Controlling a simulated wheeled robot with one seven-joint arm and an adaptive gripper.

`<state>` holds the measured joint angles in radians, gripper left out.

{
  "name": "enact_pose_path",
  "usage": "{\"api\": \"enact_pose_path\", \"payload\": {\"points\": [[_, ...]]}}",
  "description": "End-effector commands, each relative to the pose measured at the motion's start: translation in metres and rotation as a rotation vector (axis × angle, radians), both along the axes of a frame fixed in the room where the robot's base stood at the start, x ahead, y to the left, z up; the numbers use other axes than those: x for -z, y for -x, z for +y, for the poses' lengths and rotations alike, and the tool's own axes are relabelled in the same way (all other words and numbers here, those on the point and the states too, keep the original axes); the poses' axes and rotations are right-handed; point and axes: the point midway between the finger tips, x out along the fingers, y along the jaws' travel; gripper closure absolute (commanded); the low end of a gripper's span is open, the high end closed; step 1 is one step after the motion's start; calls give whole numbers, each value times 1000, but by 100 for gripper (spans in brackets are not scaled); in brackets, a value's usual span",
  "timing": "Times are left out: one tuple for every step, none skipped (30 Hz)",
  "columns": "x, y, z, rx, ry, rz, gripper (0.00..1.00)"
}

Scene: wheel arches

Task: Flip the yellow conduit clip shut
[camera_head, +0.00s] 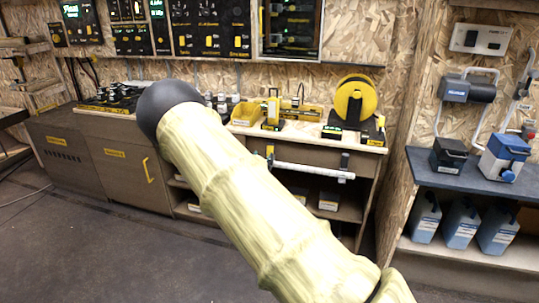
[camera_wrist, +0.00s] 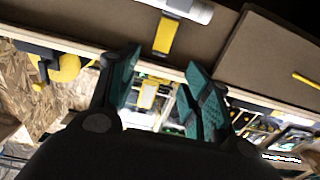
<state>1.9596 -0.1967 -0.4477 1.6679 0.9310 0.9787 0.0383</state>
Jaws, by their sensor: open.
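The yellow conduit clip (camera_head: 270,155) is at the left end of a pale conduit (camera_head: 310,170) along the front of the workbench. The strap sticks out from the conduit towards the counter edge and looks open. My gripper (camera_wrist: 164,60) is open and empty, its teal fingers on either side of the clip in the picture. I see no contact; the distance is unclear.
The counter (camera_head: 300,137) above the conduit holds a yellow reel (camera_head: 355,100), yellow bins (camera_head: 245,113) and a yellow upright device (camera_head: 272,108). A dark clip (camera_head: 344,163) is near the conduit's right end. A blue-topped shelf (camera_head: 440,173) stands right. The floor in front is clear.

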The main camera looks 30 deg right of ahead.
Motion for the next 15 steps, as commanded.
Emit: {"api": "enact_pose_path", "payload": {"points": [[-2, -3, -1, 2, 3, -10, 52], [-3, -4, -2, 3, 4, -12, 52], [-4, -6, -4, 4, 4, -15, 52], [-4, -7, -6, 4, 4, -15, 52], [-4, -9, -9, 4, 4, -15, 52], [-4, -12, -12, 4, 4, -15, 52], [-4, -15, -15, 4, 4, -15, 52], [-4, -17, -18, 4, 5, -15, 52], [-3, -21, -23, 4, 4, -14, 52], [-3, -24, -26, 4, 4, -14, 52], [-2, -27, -30, 4, 4, -12, 52], [-3, -32, -36, 4, 4, -14, 52], [-3, -35, -40, 4, 4, -14, 52], [-3, -38, -43, 4, 3, -13, 52], [-3, -43, -48, 3, 3, -14, 52]]}}
